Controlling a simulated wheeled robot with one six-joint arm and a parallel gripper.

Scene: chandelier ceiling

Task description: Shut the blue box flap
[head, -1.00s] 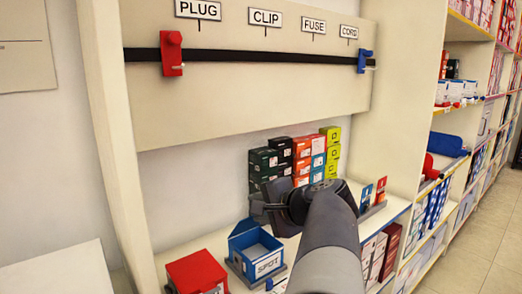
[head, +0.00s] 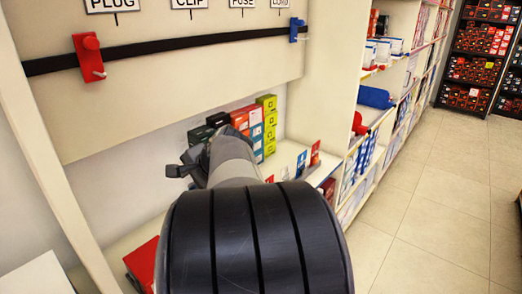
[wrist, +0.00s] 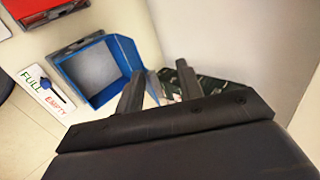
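In the wrist view the blue box (wrist: 102,98) stands open, its pale inside facing the camera. Its blue flap (wrist: 152,86) stands raised on the side nearest my gripper, partly hidden behind the left finger. My gripper (wrist: 160,72) has its two fingers apart with nothing held between them. The left finger is close to the flap; I cannot tell whether they touch. In the head view my gripper (head: 184,168) is near the back wall above the shelf, and my arm hides the blue box.
A red box (head: 142,264) sits beside the blue box. A FULL/EMPTY sign (wrist: 40,95) with a dark blue marker lies by the blue box's front. Dark green boxes (wrist: 190,92) stand just beyond my fingers. Stacked coloured boxes (head: 262,122) and the wall limit room behind.

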